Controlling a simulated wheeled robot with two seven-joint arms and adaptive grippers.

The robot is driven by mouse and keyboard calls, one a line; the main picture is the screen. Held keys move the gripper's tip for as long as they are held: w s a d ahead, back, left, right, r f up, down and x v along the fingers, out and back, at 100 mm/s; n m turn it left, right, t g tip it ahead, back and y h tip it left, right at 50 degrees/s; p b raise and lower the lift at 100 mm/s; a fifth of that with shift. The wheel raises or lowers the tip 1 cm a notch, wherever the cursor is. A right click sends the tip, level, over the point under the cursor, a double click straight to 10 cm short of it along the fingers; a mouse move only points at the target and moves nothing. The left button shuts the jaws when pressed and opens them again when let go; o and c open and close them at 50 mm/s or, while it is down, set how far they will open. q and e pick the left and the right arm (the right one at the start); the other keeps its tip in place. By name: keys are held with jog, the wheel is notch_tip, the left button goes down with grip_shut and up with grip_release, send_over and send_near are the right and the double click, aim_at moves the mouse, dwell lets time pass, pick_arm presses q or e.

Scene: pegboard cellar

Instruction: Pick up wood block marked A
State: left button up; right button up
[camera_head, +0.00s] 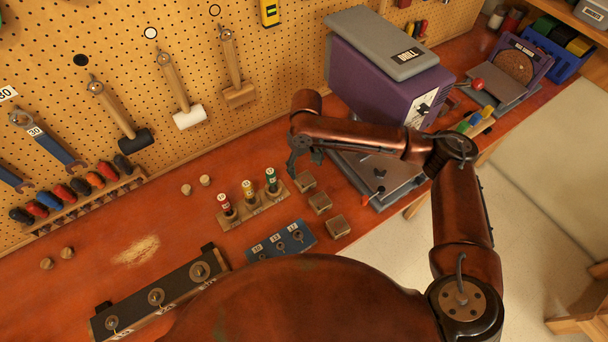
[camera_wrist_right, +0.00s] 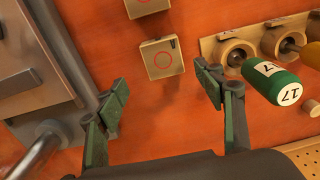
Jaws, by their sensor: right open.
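Three small wood blocks stand in a row on the red-brown workbench: a far block (camera_head: 305,181), a middle block (camera_head: 320,202) and a near block (camera_head: 338,226). I cannot read a letter A on any. My right gripper (camera_head: 305,162) is open and empty, above the bench just beyond the far block. In the right wrist view its fingertips (camera_wrist_right: 161,92) are apart, short of the nearer block. My left gripper is not in view.
A purple machine with a grey metal base (camera_head: 376,180) stands on the right. A pegboard wall (camera_head: 150,50) rises behind.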

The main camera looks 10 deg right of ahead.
aim_at(305, 179)
jog(key=f, duration=0.7)
jog(key=shift+s+a+f, duration=0.15)
jog(key=shift+s+f, duration=0.05)
jog(key=shift+s, duration=0.15)
jog(key=shift+c, duration=0.5)
jog(key=c, duration=1.2)
